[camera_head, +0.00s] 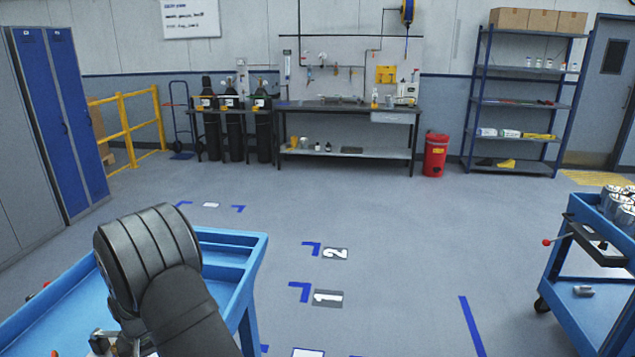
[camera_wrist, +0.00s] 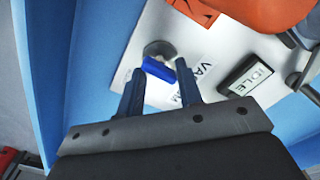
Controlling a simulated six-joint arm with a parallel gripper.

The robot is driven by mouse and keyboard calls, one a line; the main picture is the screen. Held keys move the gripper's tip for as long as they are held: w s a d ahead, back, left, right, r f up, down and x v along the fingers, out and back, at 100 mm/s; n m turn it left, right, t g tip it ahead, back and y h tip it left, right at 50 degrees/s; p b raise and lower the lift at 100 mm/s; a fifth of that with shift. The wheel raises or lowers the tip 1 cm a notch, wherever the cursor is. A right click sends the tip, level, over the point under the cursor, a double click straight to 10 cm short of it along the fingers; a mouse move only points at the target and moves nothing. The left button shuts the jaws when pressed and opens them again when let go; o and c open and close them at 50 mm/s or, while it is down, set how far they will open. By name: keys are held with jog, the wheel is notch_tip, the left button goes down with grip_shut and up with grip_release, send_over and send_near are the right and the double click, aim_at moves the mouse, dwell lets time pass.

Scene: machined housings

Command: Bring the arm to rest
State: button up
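My gripper (camera_wrist: 159,70) shows in the wrist view with its two dark fingers spread apart. A small blue lever (camera_wrist: 158,70) on a round metal fitting lies between or just beyond the fingertips. I cannot tell whether the fingers touch it. The fitting sits on a white panel (camera_wrist: 210,58) with partly hidden lettering. In the head view my dark arm reaches down over the blue cart at the lower left and hides most of what is there.
In the wrist view, a display reading IDLE (camera_wrist: 249,83) and an orange part (camera_wrist: 268,12) are close to the right. In the head view, the blue cart (camera_head: 245,262) is under my arm. Another blue cart (camera_head: 572,290) bearing metal housings (camera_head: 618,205) stands right. Floor between is clear.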

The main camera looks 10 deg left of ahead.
jog(key=shift+m, duration=0.5)
jog(key=shift+o, duration=0.2)
dwell(2.3)
